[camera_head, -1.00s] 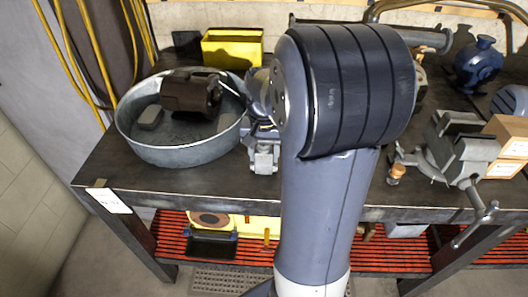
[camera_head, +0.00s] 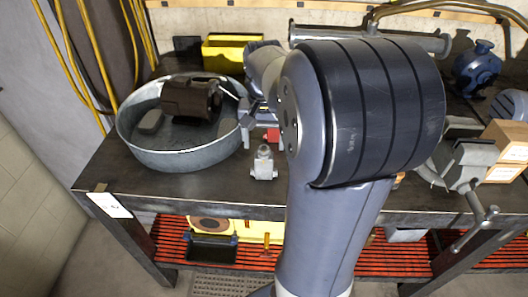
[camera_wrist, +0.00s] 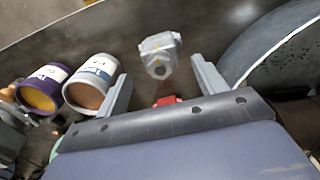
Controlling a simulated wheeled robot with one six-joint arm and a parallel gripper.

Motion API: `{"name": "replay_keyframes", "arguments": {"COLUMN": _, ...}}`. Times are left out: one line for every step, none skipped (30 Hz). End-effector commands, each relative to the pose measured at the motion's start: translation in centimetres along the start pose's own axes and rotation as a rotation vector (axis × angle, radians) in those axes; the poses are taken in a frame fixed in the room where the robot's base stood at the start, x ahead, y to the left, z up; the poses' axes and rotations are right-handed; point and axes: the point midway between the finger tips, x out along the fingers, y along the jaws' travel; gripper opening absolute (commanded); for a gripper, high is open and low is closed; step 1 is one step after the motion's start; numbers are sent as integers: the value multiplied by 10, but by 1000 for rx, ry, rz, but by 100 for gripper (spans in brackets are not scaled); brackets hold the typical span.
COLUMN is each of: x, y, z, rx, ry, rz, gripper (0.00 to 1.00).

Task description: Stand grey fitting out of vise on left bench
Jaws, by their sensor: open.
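The grey fitting (camera_head: 264,164) stands on the bench (camera_head: 220,190), just right of the round metal tub. It looks upright. In the wrist view, the fitting (camera_wrist: 160,55) is ahead of my open fingers, apart from both. My gripper (camera_wrist: 162,88) is open and empty. In the head view, only part of my gripper shows behind the fitting; my arm hides the rest. The grey vise (camera_head: 462,160) is on the right part of the bench, partly behind my arm. Its jaws are not clearly visible.
The metal tub (camera_head: 130,142) holds a dark motor (camera_head: 190,97). A yellow bin (camera_head: 232,52) is at the back. A red object (camera_wrist: 166,101) lies near my fingers. Two cans (camera_wrist: 91,84) show left of them. Boxes (camera_head: 508,138) stand right of the vise.

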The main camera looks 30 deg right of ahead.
Motion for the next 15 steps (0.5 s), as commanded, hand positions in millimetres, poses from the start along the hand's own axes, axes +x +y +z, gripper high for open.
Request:
{"name": "replay_keyframes", "arguments": {"x": -12, "y": 0, "z": -1, "rx": 0, "ry": 4, "rz": -1, "gripper": 67}}
{"name": "replay_keyframes", "arguments": {"x": -18, "y": 0, "z": -1, "rx": 0, "ry": 5, "rz": -1, "gripper": 67}}
{"name": "replay_keyframes", "arguments": {"x": -26, "y": 0, "z": -1, "rx": 0, "ry": 4, "rz": -1, "gripper": 67}}
{"name": "replay_keyframes", "arguments": {"x": -30, "y": 0, "z": -1, "rx": 0, "ry": 4, "rz": -1, "gripper": 67}}
{"name": "replay_keyframes", "arguments": {"x": -35, "y": 0, "z": -1, "rx": 0, "ry": 3, "rz": -1, "gripper": 67}}
{"name": "replay_keyframes", "arguments": {"x": -40, "y": 0, "z": -1, "rx": 0, "ry": 3, "rz": -1, "gripper": 67}}
{"name": "replay_keyframes", "arguments": {"x": -43, "y": 0, "z": -1, "rx": 0, "ry": 1, "rz": 0, "gripper": 67}}
{"name": "replay_keyframes", "arguments": {"x": -46, "y": 0, "z": -1, "rx": 0, "ry": 2, "rz": -1, "gripper": 67}}
{"name": "replay_keyframes", "arguments": {"x": -50, "y": 0, "z": -1, "rx": 0, "ry": 2, "rz": 0, "gripper": 67}}
{"name": "replay_keyframes", "arguments": {"x": -51, "y": 0, "z": 0, "rx": 0, "ry": 1, "rz": 0, "gripper": 67}}
{"name": "replay_keyframes", "arguments": {"x": -53, "y": 0, "z": 0, "rx": 0, "ry": 0, "rz": 0, "gripper": 67}}
{"name": "replay_keyframes", "arguments": {"x": -54, "y": 0, "z": 0, "rx": 0, "ry": 0, "rz": 0, "gripper": 67}}
{"name": "replay_keyframes", "arguments": {"x": -55, "y": 0, "z": 0, "rx": 0, "ry": 0, "rz": 0, "gripper": 67}}
{"name": "replay_keyframes", "arguments": {"x": -55, "y": 0, "z": 0, "rx": 0, "ry": 0, "rz": 0, "gripper": 67}}
{"name": "replay_keyframes", "arguments": {"x": -55, "y": 0, "z": 0, "rx": 0, "ry": 0, "rz": 0, "gripper": 67}}
